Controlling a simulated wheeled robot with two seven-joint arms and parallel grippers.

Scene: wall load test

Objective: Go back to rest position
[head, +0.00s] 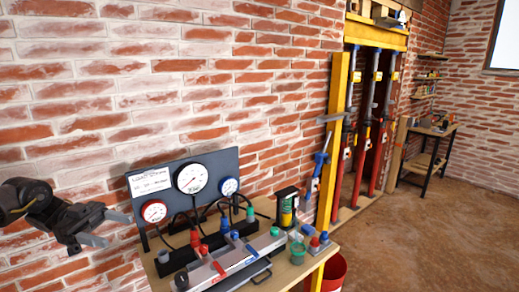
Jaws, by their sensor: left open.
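My left gripper (106,228) is at the left of the head view, in front of the brick wall. Its two fingers are apart and nothing is between them. It is left of the gauge panel (242,163) and clear of the table. My right gripper does not show.
A wooden table (297,275) carries the panel with three round gauges, hoses, and a grey bench unit (235,262) with coloured fittings. A red bucket (334,272) stands beside it. Yellow framing (339,130) with red props stands behind. The floor (430,230) at right is clear.

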